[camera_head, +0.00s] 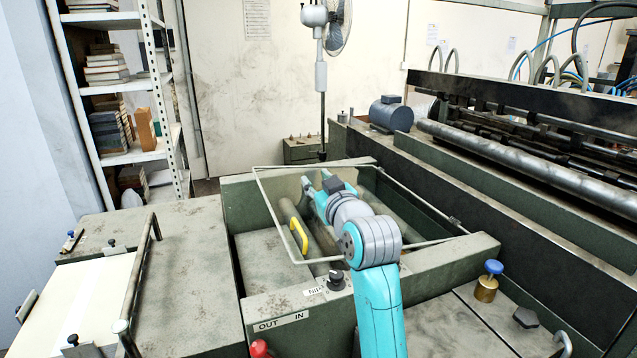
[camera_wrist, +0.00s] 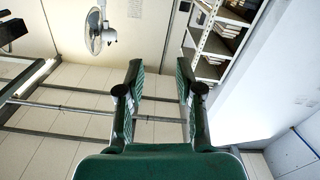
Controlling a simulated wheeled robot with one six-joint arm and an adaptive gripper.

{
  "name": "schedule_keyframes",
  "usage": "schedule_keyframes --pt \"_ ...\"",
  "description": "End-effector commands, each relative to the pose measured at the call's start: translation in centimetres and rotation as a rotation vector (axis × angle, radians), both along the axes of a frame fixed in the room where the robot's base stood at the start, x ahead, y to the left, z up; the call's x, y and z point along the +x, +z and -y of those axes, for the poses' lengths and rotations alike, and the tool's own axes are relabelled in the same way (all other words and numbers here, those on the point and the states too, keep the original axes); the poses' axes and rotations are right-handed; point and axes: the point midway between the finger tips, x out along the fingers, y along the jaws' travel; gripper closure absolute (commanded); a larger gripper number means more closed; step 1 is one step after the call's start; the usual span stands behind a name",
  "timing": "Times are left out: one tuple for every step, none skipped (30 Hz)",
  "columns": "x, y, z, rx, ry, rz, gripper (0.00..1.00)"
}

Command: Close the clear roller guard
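The clear roller guard (camera_head: 262,192) is a see-through panel in a thin pale frame, standing tilted up over the roller bay in the head view. A yellow handle (camera_head: 299,235) sits near its left edge. My arm reaches over the front of the guard's frame, and its far end is over the bay. The head view does not show my fingertips clearly. In the wrist view, my gripper (camera_wrist: 160,72) is open, with a clear gap and nothing between its fingers. The handle cannot be made out in the wrist view.
A black knob (camera_head: 336,280) stands on the bay's front wall (camera_head: 400,272). A red knob (camera_head: 259,348) and a blue-topped brass knob (camera_head: 488,281) stand nearby. The feed table (camera_head: 190,250) lies left. A long roller (camera_head: 530,165) and a motor (camera_head: 391,115) are right.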

Motion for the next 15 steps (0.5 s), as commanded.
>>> schedule_keyframes --pt "0.0 0.0 0.0 0.000 0.001 0.000 0.64" --pt "0.0 0.0 0.0 0.000 0.001 0.000 0.64" --pt "-0.1 0.0 0.0 0.000 0.001 0.001 0.64" --pt "-0.1 0.0 0.0 0.000 0.001 0.000 0.64" --pt "-0.2 0.0 0.0 0.000 0.001 0.000 0.64" --pt "-0.5 0.0 0.1 0.001 0.001 -0.001 0.64" --pt "-0.7 -0.1 0.2 0.001 0.001 -0.001 0.64" --pt "-1.0 0.0 0.3 0.001 0.001 -0.001 0.64" --pt "-1.5 0.0 0.5 0.001 0.001 0.000 0.64" --pt "-1.9 0.0 0.7 0.001 0.000 0.002 0.64" --pt "-2.4 0.0 0.8 0.001 0.000 0.002 0.64" --pt "-3.2 -0.1 1.1 0.000 0.001 0.001 0.64" --pt "-3.7 0.0 1.3 0.000 0.000 0.001 0.64" --pt "-4.3 0.0 1.5 0.001 0.000 0.002 0.64" --pt "-5.1 -0.1 1.8 0.000 0.001 0.001 0.64"
